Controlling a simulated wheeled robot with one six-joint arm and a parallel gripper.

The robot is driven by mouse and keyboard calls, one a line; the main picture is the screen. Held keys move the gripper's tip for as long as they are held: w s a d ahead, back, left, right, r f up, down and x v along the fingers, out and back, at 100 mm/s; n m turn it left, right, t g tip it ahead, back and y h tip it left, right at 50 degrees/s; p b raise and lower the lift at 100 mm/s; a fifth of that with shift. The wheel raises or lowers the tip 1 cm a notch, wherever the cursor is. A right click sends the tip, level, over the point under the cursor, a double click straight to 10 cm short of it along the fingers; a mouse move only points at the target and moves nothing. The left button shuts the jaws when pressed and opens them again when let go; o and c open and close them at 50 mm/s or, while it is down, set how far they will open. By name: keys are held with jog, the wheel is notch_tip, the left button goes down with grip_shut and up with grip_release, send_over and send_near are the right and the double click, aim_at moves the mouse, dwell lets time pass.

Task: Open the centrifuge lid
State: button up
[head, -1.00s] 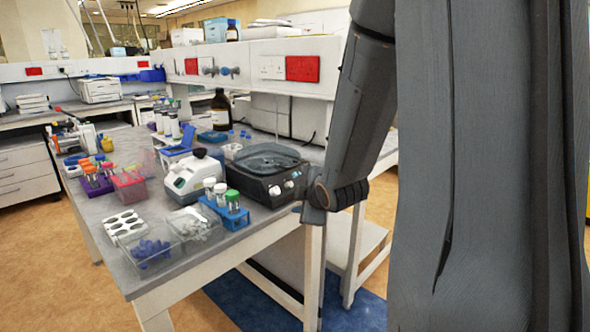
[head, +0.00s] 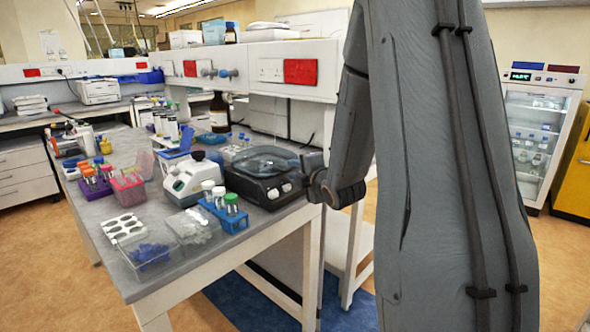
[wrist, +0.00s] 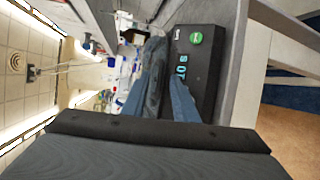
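My gripper (head: 308,163) is at the right end of the centrifuge, level with the lid, partly hidden by my wrist. In the wrist view, the two blue-grey fingers of my gripper (wrist: 157,85) stand apart, with the dark lid beyond and between them. The centrifuge front (wrist: 196,75) shows a green button and blue display marks. I cannot tell whether a finger touches the lid.
A white device (head: 190,182) stands close left of the centrifuge. A blue rack (head: 222,215) with capped tubes stands in front of it. Clear boxes and a white well block (head: 122,227) are at the front left. A brown bottle (head: 219,112) stands behind. The floor to the right is open.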

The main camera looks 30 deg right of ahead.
jog(key=shift+w, duration=0.25)
grip_shut()
jog(key=shift+f, duration=0.1)
dwell(1.2)
